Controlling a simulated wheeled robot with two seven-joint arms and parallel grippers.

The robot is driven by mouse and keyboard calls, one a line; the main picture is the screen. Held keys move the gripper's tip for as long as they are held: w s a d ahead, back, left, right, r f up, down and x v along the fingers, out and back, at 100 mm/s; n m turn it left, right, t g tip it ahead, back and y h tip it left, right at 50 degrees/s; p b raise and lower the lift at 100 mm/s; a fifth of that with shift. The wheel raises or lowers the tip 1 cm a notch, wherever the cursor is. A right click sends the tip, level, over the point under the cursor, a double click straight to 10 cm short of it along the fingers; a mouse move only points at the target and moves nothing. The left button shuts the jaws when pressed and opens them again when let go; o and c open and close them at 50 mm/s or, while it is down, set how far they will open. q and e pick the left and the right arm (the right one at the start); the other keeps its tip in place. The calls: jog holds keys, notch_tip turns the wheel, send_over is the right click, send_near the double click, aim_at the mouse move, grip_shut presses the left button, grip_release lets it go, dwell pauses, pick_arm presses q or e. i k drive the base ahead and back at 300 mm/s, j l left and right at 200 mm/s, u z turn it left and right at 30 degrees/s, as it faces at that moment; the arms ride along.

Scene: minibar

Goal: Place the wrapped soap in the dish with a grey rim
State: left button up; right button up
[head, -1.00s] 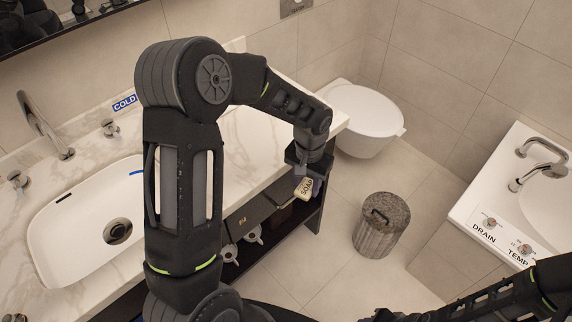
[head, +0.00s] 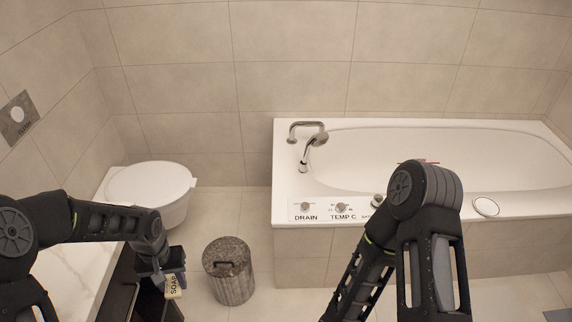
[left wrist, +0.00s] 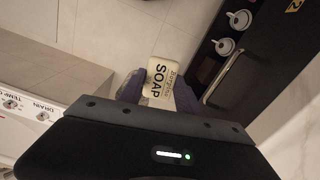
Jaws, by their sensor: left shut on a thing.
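The wrapped soap (head: 173,289) is a small cream block with "SOAP" printed on it. It is held in my left gripper (head: 170,278), low at the left in the head view, beside the dark vanity. In the left wrist view the soap (left wrist: 162,76) sits between the two dark fingers, which are shut on it, its label facing the camera. A white oval dish (head: 486,207) with a darker rim lies on the bathtub's front ledge, right of my right arm. My right arm crosses in front of the tub; its gripper is out of the picture.
The bathtub (head: 420,226) has a tap and labelled knobs on its ledge. A grey lidded bin (head: 229,270) stands on the floor between vanity and tub. The toilet (head: 152,190) is behind. The vanity counter (head: 75,280) is at lower left; open floor surrounds the bin.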

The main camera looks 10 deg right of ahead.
aim_at(487, 206)
jog(key=i+l+z, duration=0.1)
jog(key=l+z, duration=0.2)
jog(key=i+l+z, duration=0.1)
jog(key=l+z, duration=0.2)
jog(key=l, duration=0.2)
jog(key=i+l+z, duration=0.4)
jog(key=l+z, duration=0.15)
jog(key=l, duration=0.15)
jog(key=i+l+z, duration=0.45)
jog(key=i+l, duration=1.2)
